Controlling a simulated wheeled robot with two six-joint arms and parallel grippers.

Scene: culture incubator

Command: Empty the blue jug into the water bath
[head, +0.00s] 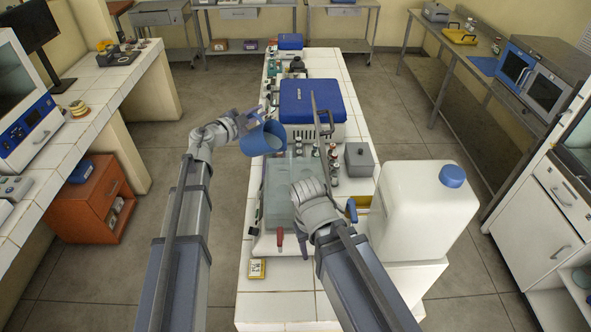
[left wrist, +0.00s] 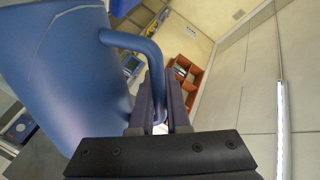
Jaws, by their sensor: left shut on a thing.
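The blue jug (head: 258,143) is held up in my left gripper (head: 240,122), over the far left edge of the water bath (head: 277,190). The jug looks tilted, its mouth towards the right; I cannot tell how much it holds. In the left wrist view, the fingers of my left gripper (left wrist: 162,115) are closed around the handle of the jug (left wrist: 65,75). The water bath is a grey-blue tub in a white body on the bench.
A blue-lidded white machine (head: 312,105) stands behind the water bath. Several small bottles (head: 333,160) and a grey box (head: 359,160) stand to its right. A large white canister (head: 420,210) stands at the right. A yellow item (head: 257,268) lies in front.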

